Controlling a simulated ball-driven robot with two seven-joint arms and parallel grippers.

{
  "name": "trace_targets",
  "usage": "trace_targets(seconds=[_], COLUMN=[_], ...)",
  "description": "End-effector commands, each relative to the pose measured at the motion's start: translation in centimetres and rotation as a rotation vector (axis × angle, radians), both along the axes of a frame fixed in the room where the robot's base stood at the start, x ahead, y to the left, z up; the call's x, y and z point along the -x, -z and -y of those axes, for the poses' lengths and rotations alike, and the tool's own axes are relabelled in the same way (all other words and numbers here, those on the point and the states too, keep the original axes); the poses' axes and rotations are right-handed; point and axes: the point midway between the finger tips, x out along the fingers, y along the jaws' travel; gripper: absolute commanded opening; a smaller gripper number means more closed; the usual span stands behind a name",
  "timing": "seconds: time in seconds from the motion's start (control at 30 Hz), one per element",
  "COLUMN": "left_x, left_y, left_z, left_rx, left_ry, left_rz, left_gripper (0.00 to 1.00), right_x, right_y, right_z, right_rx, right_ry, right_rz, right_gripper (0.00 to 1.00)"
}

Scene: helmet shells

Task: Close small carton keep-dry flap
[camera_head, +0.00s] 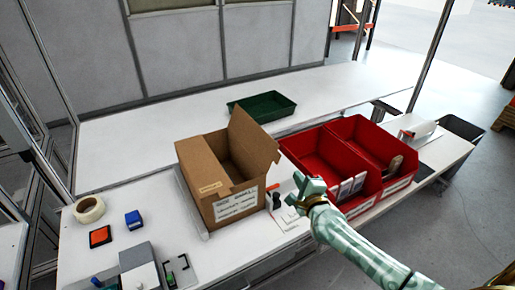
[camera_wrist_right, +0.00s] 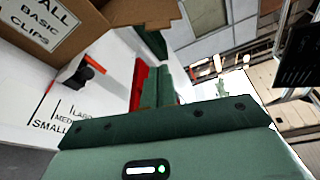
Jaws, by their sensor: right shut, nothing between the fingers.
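A brown cardboard carton (camera_head: 222,185) stands on the white bench in the head view, with white labels on its front. Its top is partly open. One flap (camera_head: 252,146) rises up and leans out at the right side. The carton also shows at the upper left of the right wrist view (camera_wrist_right: 92,22), with a label reading in part "BASIC CLIPS" and a torn-looking flap edge above my gripper. My right gripper (camera_head: 299,187) is shut and empty, just right of the carton and apart from it. Its green fingers also show in the wrist view (camera_wrist_right: 163,88). My left gripper is out of view.
Two red bins (camera_head: 330,160) stand right of the carton, near my right forearm. A green tray (camera_head: 262,106) lies behind. The bench behind the carton is mostly clear.

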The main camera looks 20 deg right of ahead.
Motion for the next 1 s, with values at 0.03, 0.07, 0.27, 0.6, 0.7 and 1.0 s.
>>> trace_targets(seconds=[0.03, 0.07, 0.27, 0.6, 0.7, 1.0], left_x=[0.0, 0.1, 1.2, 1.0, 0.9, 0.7], left_y=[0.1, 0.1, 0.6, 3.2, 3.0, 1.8], left_z=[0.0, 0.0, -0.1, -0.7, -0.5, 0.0], left_rx=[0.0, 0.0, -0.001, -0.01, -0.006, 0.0], left_ry=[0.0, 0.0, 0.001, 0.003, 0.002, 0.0], left_rz=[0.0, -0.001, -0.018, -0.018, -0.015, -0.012], left_gripper=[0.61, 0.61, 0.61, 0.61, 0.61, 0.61], right_x=[0.1, 0.1, -1.6, -8.5, -9.5, -9.2], right_y=[0.3, 0.4, 0.9, 2.1, 1.7, 0.3], right_z=[0.2, 0.4, 1.2, 2.8, 2.2, -0.5], right_rx=[-0.056, -0.082, -0.111, -0.108, -0.11, -0.107], right_ry=[0.023, 0.036, 0.058, 0.056, 0.052, 0.055], right_rz=[-0.003, -0.005, -0.003, -0.004, -0.005, -0.005], right_gripper=[0.0, 0.0, 0.0, 0.0, 0.0, 0.0])
